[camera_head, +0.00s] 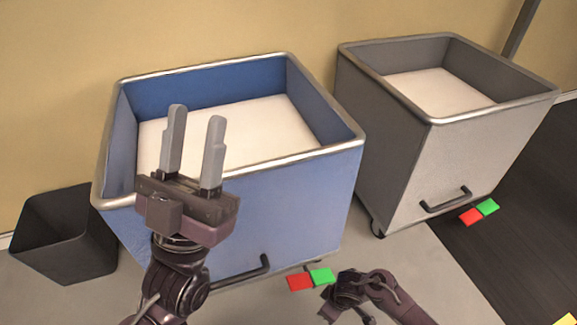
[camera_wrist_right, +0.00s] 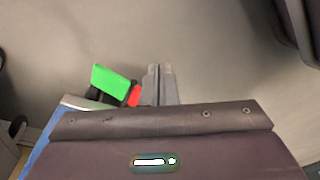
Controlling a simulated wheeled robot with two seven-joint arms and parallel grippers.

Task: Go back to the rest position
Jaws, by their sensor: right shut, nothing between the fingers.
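My left gripper (camera_head: 194,112) is raised in front of the blue bin in the head view. Its two grey fingers point up and stand apart, with nothing between them. My right arm (camera_head: 375,292) shows at the bottom of the head view, low in front of the bins; its fingers cannot be made out there. In the right wrist view my right gripper (camera_wrist_right: 159,70) has its two fingers together, empty, over bare floor.
A blue bin (camera_head: 270,195) and a grey bin (camera_head: 465,145), both with pale insides, stand by the wall. A dark basket (camera_head: 65,235) is at left. Red and green pads lie before both bins; a green pad (camera_wrist_right: 110,82) is near my right fingers.

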